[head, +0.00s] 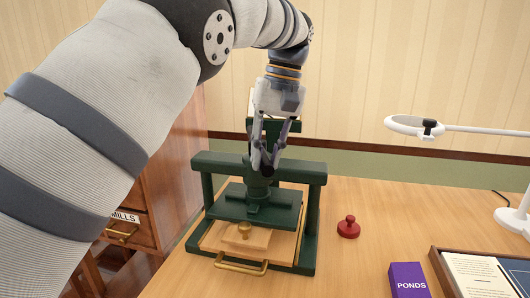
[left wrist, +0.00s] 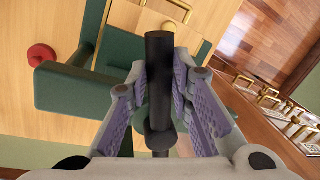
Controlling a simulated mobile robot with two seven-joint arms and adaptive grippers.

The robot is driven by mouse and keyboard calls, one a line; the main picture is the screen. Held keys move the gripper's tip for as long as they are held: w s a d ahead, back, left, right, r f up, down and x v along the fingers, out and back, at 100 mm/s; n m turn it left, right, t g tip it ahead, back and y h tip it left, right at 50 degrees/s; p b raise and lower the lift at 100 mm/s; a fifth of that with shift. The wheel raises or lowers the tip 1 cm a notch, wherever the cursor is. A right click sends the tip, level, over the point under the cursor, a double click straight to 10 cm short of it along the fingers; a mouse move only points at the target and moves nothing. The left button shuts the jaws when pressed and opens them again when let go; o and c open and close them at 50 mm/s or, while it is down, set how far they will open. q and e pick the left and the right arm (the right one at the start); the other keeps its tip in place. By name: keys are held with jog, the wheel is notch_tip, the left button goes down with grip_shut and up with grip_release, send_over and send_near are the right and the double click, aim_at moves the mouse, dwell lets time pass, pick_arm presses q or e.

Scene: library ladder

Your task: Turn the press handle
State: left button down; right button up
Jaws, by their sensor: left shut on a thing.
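The dark green press (head: 311,226) stands on the wooden desk, with its flat plate lowered near a wooden block. My left gripper (head: 264,168) comes down from above onto the top of the press. In the left wrist view the press handle (left wrist: 160,52) is a black bar lying between the two purple-padded fingers of my left gripper (left wrist: 160,80). The fingers are shut on it. In the head view the fingers largely hide the handle. My right gripper is in neither view.
A wooden block with a brass knob (head: 244,231) sits on the press tray, which has a brass pull (head: 240,265). Wooden drawers (head: 135,228) stand left.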

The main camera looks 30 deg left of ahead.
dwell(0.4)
pick_arm(q)
jog(key=c, duration=1.4)
grip_release()
jog(key=shift+c, duration=0.2)
